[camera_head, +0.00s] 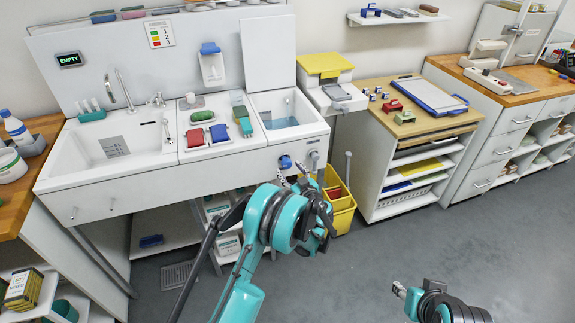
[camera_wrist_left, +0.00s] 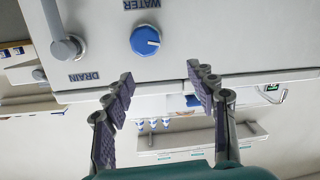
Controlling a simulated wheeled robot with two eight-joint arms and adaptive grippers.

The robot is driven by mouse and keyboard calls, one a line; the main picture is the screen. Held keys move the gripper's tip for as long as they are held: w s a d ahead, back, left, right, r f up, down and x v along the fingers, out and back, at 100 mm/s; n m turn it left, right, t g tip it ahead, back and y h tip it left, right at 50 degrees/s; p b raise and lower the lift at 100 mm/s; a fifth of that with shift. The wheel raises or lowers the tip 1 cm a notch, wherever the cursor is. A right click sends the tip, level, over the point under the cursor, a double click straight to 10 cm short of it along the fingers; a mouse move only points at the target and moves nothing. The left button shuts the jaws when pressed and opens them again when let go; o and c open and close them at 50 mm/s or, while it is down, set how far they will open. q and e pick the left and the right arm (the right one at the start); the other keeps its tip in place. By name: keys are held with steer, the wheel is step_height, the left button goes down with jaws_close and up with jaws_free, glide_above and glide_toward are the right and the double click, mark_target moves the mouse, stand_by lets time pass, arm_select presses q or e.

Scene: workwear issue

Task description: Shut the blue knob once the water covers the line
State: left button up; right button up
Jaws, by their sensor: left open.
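The blue knob (camera_head: 285,162) is on the front panel of the sink unit. In the left wrist view the blue knob (camera_wrist_left: 145,41) sits beside the word WATER, with a white pointer mark on it. My left gripper (camera_wrist_left: 160,92) is open and empty, its fingers spread just short of the knob and not touching it. In the head view the left gripper (camera_head: 303,182) is just below the knob. The small right basin (camera_head: 313,128) holds bluish water (camera_head: 285,112). I cannot make out a line in it. My right gripper (camera_head: 399,289) is low at the right, far from the sink; its fingers are unclear.
A grey drain lever (camera_wrist_left: 66,48) is beside the knob, marked DRAIN. A yellow bin (camera_head: 340,212) stands below, close to my left gripper. A display (camera_head: 69,60) on the back panel reads EMPTY. The floor at the right is clear.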

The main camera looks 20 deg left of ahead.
mark_target(288, 166)
arm_select(q)
steer(key=shift+n+t, duration=0.3)
steer(key=shift+t, duration=0.4)
steer(key=w+f, duration=0.1)
steer(key=w, duration=0.1)
steer(key=w+a+f+b, duration=0.1)
steer(key=w, duration=0.1)
steer(key=w+a+f+b, duration=0.1)
steer(key=w+f, duration=0.1)
steer(key=shift+a+f, duration=0.1)
steer(key=shift+a, duration=0.05)
steer(key=shift+w+a, duration=0.35)
steer(key=shift+w, duration=0.15)
steer(key=c, duration=1.1)
